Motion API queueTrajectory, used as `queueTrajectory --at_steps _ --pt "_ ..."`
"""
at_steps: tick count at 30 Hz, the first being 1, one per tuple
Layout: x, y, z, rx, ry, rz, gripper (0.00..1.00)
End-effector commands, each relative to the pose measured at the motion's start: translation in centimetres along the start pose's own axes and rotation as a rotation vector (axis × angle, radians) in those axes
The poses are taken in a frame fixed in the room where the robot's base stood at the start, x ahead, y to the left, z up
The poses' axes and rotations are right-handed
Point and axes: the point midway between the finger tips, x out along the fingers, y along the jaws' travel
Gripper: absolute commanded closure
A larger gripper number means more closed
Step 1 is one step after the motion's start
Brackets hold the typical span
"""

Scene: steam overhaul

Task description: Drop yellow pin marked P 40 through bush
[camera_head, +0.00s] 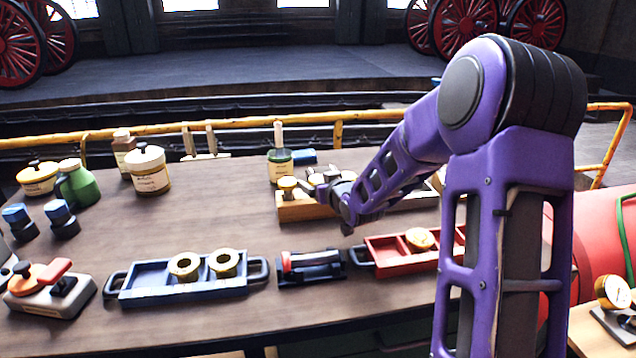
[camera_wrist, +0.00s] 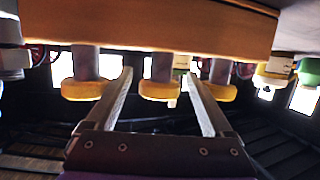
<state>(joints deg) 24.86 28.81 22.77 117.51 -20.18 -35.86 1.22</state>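A wooden rack (camera_head: 300,211) stands near the middle of the bench and holds pins with yellow heads. One yellow-headed pin (camera_head: 288,184) shows at its left end. My gripper (camera_head: 322,184) is at the rack, partly hidden by my arm. The wrist view shows the rack upside down, with a left pin (camera_wrist: 86,90), a middle pin (camera_wrist: 160,90) and a right pin (camera_wrist: 221,92). My fingers are open and spread on either side of the middle pin; contact cannot be told. No P 40 marking is readable. Two brass ring-shaped bushes (camera_head: 185,266) (camera_head: 224,263) sit in a blue tray.
The blue tray (camera_head: 150,278) lies at the front left. A dark fixture with a red part (camera_head: 310,265) stands beside it, then a red tray (camera_head: 385,257) holding a brass piece. Jars and a green bottle (camera_head: 78,186) stand at the back left. Bare bench lies left of the rack.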

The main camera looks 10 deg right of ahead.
Motion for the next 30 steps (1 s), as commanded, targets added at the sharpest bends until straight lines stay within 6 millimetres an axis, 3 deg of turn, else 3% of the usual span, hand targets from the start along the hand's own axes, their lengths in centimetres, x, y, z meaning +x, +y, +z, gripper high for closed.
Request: queueTrajectory --at_steps 9,21,30 --pt "-0.5 0.1 -0.5 0.000 0.000 0.001 0.14" --pt "-8.8 0.1 -0.5 -0.002 0.000 0.002 0.14" --pt "-12.0 0.0 -0.4 -0.001 0.001 0.001 0.14"
